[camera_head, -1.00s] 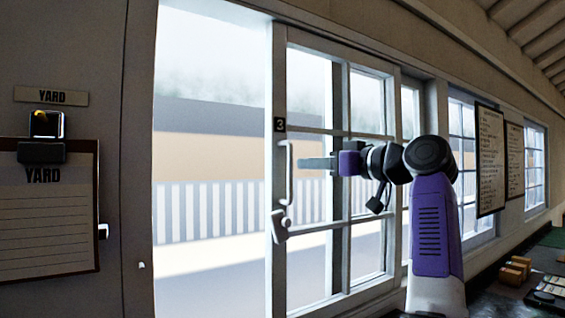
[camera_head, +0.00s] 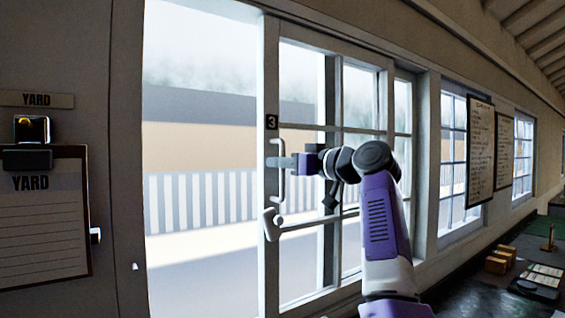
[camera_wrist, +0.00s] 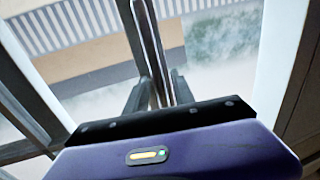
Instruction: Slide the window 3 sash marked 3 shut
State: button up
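The window 3 sash (camera_head: 270,262) is a white-framed pane with a small black "3" plate (camera_head: 271,122) on its left stile. It stands open, with a wide gap to its left. A pale vertical pull handle (camera_head: 282,185) is on that stile. My gripper (camera_head: 281,161) is level with the handle's upper part, its fingers reaching across it. In the wrist view, a bar that looks like the handle (camera_wrist: 146,28) runs between the fingers (camera_wrist: 161,92). The fingers look apart, with a small gap on the right of the bar. Whether they touch it is unclear.
A white lever-like fitting (camera_head: 271,224) sits low on the stile, below the handle. The open gap shows a fence (camera_head: 200,198) outside. A YARD clipboard (camera_head: 42,220) hangs on the left wall. Blocks (camera_head: 499,261) lie on the dark counter at right.

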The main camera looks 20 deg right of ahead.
grip_shut()
dwell(1.2)
